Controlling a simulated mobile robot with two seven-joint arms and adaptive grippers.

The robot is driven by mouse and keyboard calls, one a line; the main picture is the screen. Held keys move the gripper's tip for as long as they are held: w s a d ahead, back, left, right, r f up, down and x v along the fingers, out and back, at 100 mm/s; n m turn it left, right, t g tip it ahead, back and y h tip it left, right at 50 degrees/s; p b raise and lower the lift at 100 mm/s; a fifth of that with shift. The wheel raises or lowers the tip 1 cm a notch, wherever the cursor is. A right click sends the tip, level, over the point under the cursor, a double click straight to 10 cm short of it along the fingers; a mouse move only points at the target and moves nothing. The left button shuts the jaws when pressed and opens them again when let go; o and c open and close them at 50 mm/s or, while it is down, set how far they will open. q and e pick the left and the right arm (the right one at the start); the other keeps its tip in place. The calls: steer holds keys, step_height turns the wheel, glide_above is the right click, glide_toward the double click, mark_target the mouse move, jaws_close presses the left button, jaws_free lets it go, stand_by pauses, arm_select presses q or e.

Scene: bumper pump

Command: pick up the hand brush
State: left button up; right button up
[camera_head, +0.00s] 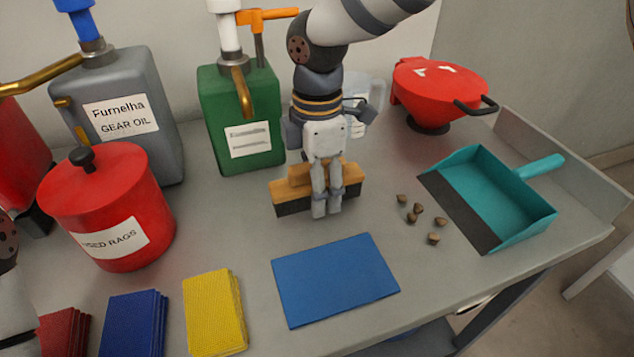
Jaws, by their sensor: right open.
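The hand brush (287,195) has a tan wooden body and dark bristles. It stands bristles down on the grey bench near the middle of the view. My right gripper (327,210) points down at the brush, with its fingers in front of the right half of the wooden body. Its fingers are slightly apart, so it is open; I cannot tell whether they touch the brush. The gripper hides part of the brush. Part of my left arm shows at the left edge, but its gripper is out of view.
A blue mat (335,280) lies in front of the brush. Several brown crumbs (418,208) and a teal dustpan (490,195) lie to the right. A green can (240,110) stands close behind, left of my right gripper. A red used-rags bin (110,205) and folded cloths (213,310) are left.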

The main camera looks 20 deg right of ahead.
jaws_close()
steer(key=shift+r, duration=0.15)
